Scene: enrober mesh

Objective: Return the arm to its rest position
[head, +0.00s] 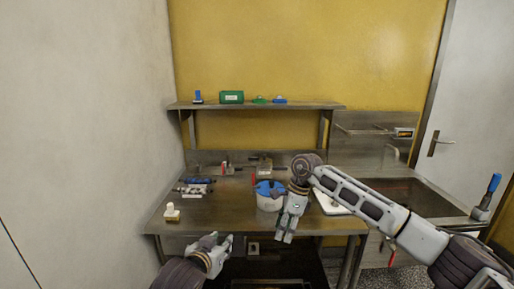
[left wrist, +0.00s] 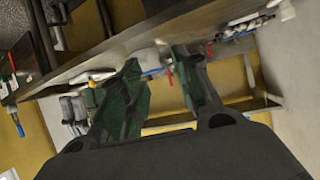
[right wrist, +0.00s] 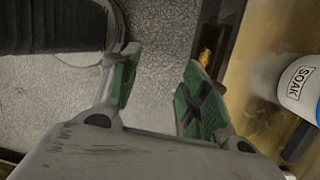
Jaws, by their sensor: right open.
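My left gripper (head: 224,243) hangs low in front of the bench's front edge, to the left of my right gripper. In the left wrist view its green-padded fingers (left wrist: 160,62) stand apart with nothing between them. My right gripper (head: 284,238) points down at the bench's front edge, just right of and in front of the white bucket (head: 268,203). In the right wrist view its fingers (right wrist: 160,65) are apart and empty over speckled floor. My right arm reaches in from the lower right, across the front of the sink side.
The steel bench (head: 222,212) holds a white-and-tan block (head: 172,212), blue-and-white items (head: 195,187) and the bucket, labelled SOAK (right wrist: 302,82). A shelf (head: 310,105) behind holds a green box (head: 231,97). A sink (head: 405,190) lies right. The bench's left front is largely clear.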

